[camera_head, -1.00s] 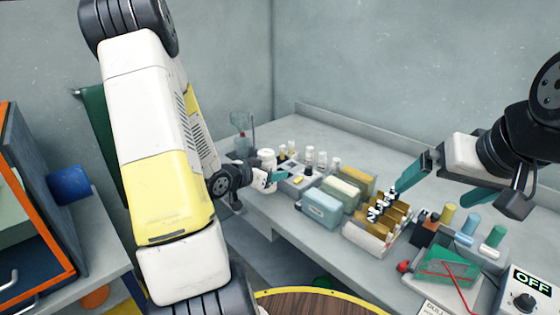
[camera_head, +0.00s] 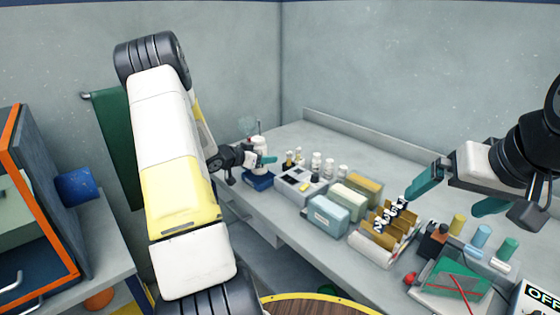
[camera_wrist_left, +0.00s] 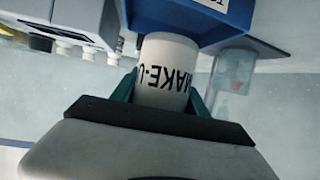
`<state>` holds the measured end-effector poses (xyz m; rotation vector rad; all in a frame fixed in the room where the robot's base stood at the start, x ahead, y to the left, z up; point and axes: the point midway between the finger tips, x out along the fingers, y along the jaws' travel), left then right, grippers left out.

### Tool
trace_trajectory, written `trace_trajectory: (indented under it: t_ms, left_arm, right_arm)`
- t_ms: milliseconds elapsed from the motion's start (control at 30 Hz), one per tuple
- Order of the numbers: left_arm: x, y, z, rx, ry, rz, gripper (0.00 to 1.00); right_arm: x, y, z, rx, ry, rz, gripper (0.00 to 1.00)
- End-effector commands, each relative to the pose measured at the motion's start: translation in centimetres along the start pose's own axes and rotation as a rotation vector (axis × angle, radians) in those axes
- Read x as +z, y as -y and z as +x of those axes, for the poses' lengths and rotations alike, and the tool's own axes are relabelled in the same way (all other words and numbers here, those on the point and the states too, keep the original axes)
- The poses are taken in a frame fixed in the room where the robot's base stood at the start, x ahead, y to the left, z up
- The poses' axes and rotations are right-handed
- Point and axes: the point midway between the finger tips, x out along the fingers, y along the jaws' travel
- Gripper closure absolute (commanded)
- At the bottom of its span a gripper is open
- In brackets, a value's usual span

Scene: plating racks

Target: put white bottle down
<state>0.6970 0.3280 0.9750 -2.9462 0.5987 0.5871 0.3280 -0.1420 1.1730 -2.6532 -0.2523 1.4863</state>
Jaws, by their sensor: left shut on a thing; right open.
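The white bottle (camera_head: 259,143) is held upright at the back left of the bench. It also shows in the left wrist view (camera_wrist_left: 166,76), upside down there, with dark lettering reading "MAKE-U". My left gripper (camera_head: 264,160) is shut on it, with teal fingers on both sides. My right gripper (camera_head: 455,198) is open and empty at the right, above the bench.
Right of the blue block stands a grey rack (camera_head: 297,190) with several small white-capped bottles behind it. A clear glass vessel (camera_head: 249,126) stands behind the bottle.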

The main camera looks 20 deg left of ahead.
Motion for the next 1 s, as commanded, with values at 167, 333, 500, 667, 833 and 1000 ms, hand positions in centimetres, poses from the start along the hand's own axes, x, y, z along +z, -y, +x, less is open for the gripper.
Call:
trace_trajectory:
  t_ms: [167,333,500,667,833,1000]
  left_arm:
    - [2.6,0.0,1.1,0.000,0.001,-0.004,1.00]
    - [3.2,0.1,1.4,-0.001,-0.002,0.000,1.00]
    - [3.2,0.0,1.4,-0.001,-0.002,0.000,1.00]
    - [3.5,0.0,1.5,-0.001,0.000,-0.001,0.34]
    - [3.5,0.0,1.4,-0.001,0.000,-0.001,0.26]
    - [3.5,0.0,1.4,-0.001,0.000,0.000,0.26]
  right_arm:
    - [0.0,0.0,0.0,0.000,0.000,0.000,0.00]
    - [0.0,0.0,0.0,0.000,0.000,0.000,0.00]
    - [0.0,0.0,0.0,0.000,0.000,0.000,0.00]
    - [0.0,0.0,0.0,0.000,0.000,0.000,0.00]
    - [0.0,0.0,0.0,0.000,0.000,0.000,0.00]
    - [0.0,0.0,0.0,0.000,0.000,0.000,0.00]
